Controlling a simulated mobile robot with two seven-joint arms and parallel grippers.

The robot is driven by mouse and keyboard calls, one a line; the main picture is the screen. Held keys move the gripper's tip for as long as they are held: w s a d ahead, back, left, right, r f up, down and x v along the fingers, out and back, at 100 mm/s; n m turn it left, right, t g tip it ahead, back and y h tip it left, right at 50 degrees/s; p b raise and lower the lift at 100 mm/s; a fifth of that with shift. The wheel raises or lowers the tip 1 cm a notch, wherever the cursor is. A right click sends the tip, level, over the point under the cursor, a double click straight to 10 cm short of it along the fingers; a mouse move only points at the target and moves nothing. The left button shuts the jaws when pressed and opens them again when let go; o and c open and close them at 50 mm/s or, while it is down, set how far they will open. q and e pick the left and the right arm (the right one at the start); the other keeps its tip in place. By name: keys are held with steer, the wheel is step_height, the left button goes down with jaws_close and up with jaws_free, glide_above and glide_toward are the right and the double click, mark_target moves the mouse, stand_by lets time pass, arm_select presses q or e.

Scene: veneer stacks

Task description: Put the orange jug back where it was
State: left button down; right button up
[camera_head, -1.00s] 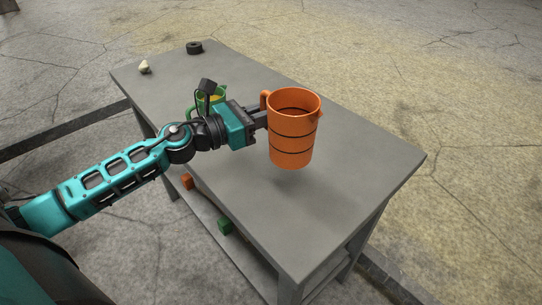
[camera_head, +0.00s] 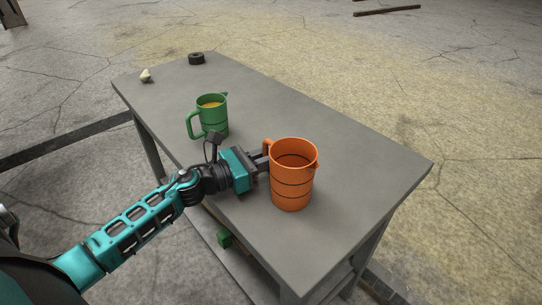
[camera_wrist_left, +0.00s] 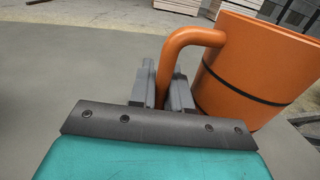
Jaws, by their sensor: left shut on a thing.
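The orange jug (camera_head: 292,180) is upright over the near right half of the grey table (camera_head: 358,160). It has dark bands and a spout pointing right, and its inside looks empty. My left gripper (camera_head: 264,160) is shut on its handle; in the left wrist view the fingers (camera_wrist_left: 162,88) close around the handle beside the jug body (camera_wrist_left: 255,65). I cannot tell for sure whether the jug's base touches the table. My right gripper is not in view.
A green jug (camera_head: 212,118) with yellowish contents stands behind my left gripper. A black ring (camera_head: 196,58) and a small pale object (camera_head: 146,75) lie at the table's far end. A green block (camera_head: 225,239) is on the lower shelf. The table's right part is clear.

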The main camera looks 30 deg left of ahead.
arm_select(q)
steer(key=shift+f, duration=0.2)
steer(key=c, duration=1.1)
jaws_free()
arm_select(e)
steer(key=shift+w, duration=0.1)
arm_select(q)
steer(key=shift+r, duration=0.2)
steer(key=b+v, duration=0.1)
steer(key=v, duration=1)
steer(key=shift+s+a, duration=0.3)
steer(key=shift+s, duration=0.1)
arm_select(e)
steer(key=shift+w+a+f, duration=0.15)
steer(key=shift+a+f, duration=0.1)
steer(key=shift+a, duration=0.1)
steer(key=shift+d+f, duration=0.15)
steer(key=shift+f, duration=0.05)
